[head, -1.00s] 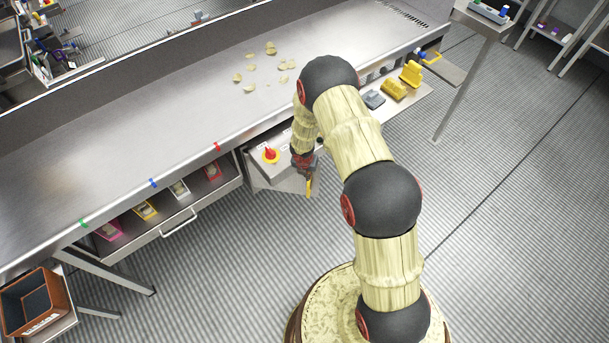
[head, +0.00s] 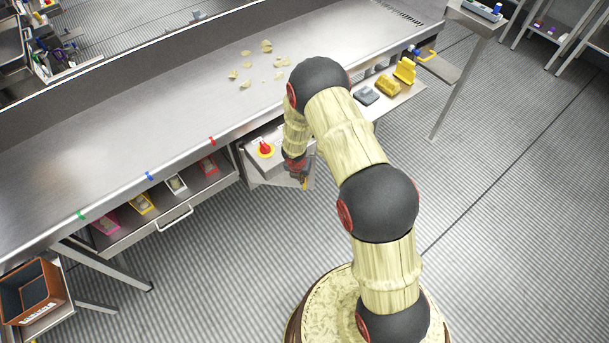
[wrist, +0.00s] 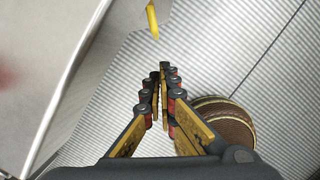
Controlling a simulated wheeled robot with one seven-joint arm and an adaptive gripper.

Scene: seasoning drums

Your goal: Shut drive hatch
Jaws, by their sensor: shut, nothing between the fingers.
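The drive hatch (head: 312,172) is a grey metal panel standing out from the control box (head: 262,165) under the table edge. It appears open. In the wrist view the hatch (wrist: 118,62) is a smooth grey panel, with a yellow handle (wrist: 152,20) near its edge. My gripper (head: 303,185) is at the hatch in the head view and covers part of it. In the wrist view my gripper (wrist: 160,72) is shut and empty, its tips a little below the handle in the picture. I cannot tell whether it touches the panel.
The control box carries a red knob (head: 265,149) on a yellow base. A drawer with coloured bins (head: 143,204) is to its left. A shelf with yellow blocks (head: 388,86) is to the right. Ribbed floor (head: 240,255) is clear in front.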

